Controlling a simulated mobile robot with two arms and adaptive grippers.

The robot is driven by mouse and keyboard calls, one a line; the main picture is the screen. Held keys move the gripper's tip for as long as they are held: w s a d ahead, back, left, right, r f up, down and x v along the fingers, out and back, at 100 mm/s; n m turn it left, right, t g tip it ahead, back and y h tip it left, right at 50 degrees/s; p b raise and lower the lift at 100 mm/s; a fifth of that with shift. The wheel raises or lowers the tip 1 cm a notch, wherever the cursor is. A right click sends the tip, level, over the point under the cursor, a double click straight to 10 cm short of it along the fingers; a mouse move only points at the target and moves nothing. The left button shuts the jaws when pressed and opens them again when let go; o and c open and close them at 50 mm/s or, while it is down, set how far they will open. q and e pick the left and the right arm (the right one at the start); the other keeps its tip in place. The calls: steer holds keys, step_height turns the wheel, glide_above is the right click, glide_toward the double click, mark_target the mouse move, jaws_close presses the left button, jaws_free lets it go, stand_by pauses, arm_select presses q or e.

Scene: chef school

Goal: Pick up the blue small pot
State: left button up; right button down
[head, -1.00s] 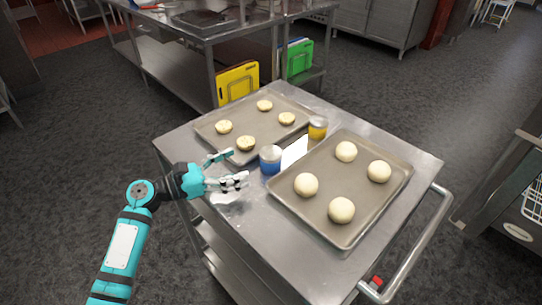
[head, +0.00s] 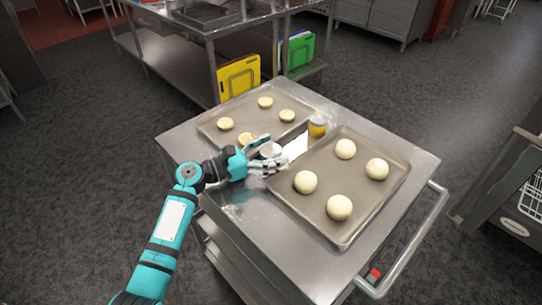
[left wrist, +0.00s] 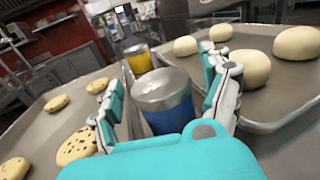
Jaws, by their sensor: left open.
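The blue small pot (left wrist: 168,112) has a grey metal lid and stands upright on the steel cart (head: 240,205), between two baking trays. In the head view only its lid (head: 270,150) shows clearly; my left gripper hides its blue body. My left gripper (head: 264,153) is open, with its fingers on either side of the pot. In the left wrist view the two fingers of the gripper (left wrist: 165,95) flank the pot, and I cannot tell whether they touch it. My right gripper is not in view.
A yellow pot (head: 317,126) with a grey lid stands behind the blue one. The left tray (head: 262,121) holds several speckled dough pieces; the right tray (head: 335,185) holds several plain dough balls. Both trays lie close beside the pot. The cart's front left corner is bare.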

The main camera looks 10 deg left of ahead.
arm_select(q)
steer(key=c, duration=1.4)
steer(key=shift+o, duration=0.2)
